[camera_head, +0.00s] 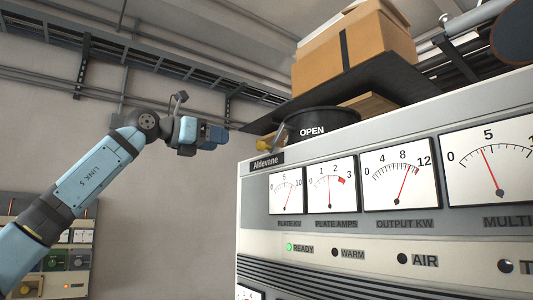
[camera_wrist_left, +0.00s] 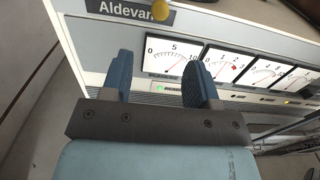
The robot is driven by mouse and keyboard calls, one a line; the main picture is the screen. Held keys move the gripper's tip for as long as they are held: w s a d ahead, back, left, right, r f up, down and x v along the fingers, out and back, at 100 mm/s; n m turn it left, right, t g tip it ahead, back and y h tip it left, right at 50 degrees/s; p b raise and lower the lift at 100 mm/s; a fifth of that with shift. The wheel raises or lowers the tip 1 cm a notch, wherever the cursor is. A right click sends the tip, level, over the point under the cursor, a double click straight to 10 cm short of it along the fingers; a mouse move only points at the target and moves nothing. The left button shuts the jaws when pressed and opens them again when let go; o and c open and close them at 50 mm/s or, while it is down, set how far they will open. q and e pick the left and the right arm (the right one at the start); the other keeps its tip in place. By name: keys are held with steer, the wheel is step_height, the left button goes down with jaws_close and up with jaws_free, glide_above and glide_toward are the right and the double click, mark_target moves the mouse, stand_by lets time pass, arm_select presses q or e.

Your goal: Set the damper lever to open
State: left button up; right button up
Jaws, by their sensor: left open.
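The damper lever shows as a yellow knob (camera_head: 264,146) at the top left corner of the rack, just left of a black round duct collar (camera_head: 335,122) marked OPEN. The knob also shows at the top edge of the left wrist view (camera_wrist_left: 160,9), above the Aldevane plate; the rest of the lever is out of that view. My left gripper (camera_head: 222,136) is in the air left of the knob, apart from it. In the left wrist view its two blue fingers (camera_wrist_left: 160,75) are spread with nothing between them. My right gripper is not in view.
The grey transmitter rack (camera_head: 262,215) with several dials fills the right. Cardboard boxes (camera_head: 350,50) rest on a dark shelf (camera_head: 375,88) above the collar, leaving low clearance there. Another panel (camera_head: 85,240) stands at lower left. The space left of the rack is free.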

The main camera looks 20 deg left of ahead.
mark_target(258, 146)
arm_select(q)
steer(key=p+x, duration=0.1)
steer(key=x, duration=0.3)
steer(key=p+x, duration=0.1)
steer(key=x, duration=0.3)
steer(key=p+x, duration=0.2)
steer(key=x, duration=0.2)
steer(key=shift+w+d+r, duration=0.15)
steer(key=shift+w+r, duration=0.1)
steer(key=shift+w, duration=0.15)
steer(key=shift+w+d+f, duration=0.1)
steer(key=shift+w+d, duration=0.15)
steer(key=shift+w, duration=0.1)
jaws_close()
